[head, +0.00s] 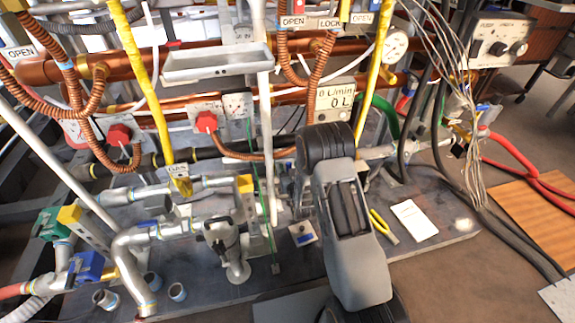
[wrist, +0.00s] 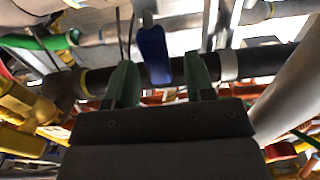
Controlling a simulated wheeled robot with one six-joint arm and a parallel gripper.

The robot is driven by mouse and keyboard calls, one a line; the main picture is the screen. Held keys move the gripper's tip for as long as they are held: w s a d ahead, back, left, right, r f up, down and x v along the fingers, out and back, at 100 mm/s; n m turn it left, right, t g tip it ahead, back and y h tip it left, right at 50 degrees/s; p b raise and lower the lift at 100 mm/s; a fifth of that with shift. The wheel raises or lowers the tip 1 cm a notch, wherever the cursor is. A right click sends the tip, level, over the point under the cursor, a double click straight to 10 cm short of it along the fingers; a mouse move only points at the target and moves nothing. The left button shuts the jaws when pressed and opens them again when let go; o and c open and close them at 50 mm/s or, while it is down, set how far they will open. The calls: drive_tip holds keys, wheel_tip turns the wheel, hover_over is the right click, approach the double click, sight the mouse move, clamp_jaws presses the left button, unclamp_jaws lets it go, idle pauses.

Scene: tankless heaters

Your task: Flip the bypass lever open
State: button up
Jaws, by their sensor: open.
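A blue lever (wrist: 153,55) hangs down from a pale metal fitting in the wrist view. I take it for the bypass lever, but no label on it can be read. My gripper (wrist: 161,68) is open, with one green finger to each side of the lever. The lever shows in the gap between the fingers; I cannot tell how deep it sits or whether a finger touches it. In the head view my arm hides the gripper and this lever.
A dark pipe (wrist: 262,62) runs across behind the fingers. In the head view, copper pipes, hoses and a flow display (head: 335,100) crowd the rack. A blue valve handle (head: 88,267) is at lower left. A white card (head: 414,220) lies on the dark base plate.

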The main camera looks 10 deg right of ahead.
sight(289, 167)
drive_tip(key=shift+w+b, duration=0.35)
drive_tip(key=shift+w, duration=1.2)
clamp_jaws()
